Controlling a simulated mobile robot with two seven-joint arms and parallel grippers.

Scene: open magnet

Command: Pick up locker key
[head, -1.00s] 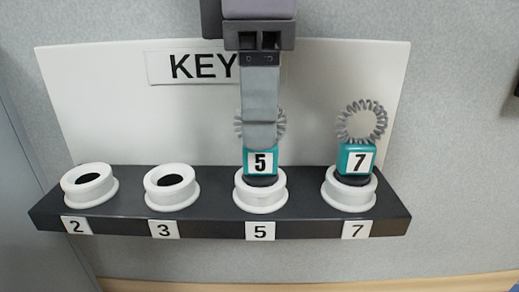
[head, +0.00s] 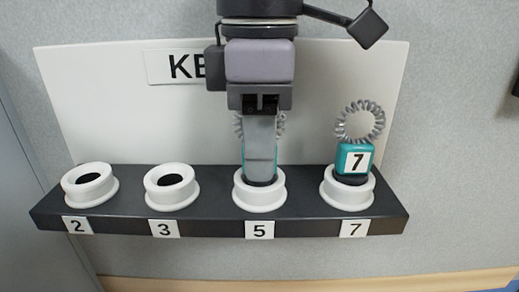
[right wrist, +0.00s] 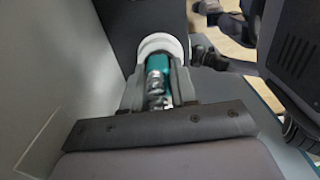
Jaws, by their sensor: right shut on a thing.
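The teal locker key 5 (head: 245,166) stands in the white ring holder (head: 259,195) labelled 5, mostly hidden behind my right gripper (head: 261,170). Its grey coil shows on both sides of the fingers. My right gripper comes down from above and is shut on it. In the right wrist view, the teal key body (right wrist: 157,66) sits between the two fingers (right wrist: 157,80), with the white ring just beyond. Teal locker key 7 (head: 354,160) with its grey coil stands upright in the holder labelled 7. My left gripper is not in view.
A dark shelf (head: 210,217) carries the holders. The ring holders labelled 2 (head: 91,189) and 3 (head: 171,190) are empty. A white back panel (head: 110,110) with a partly covered sign (head: 176,66) stands behind.

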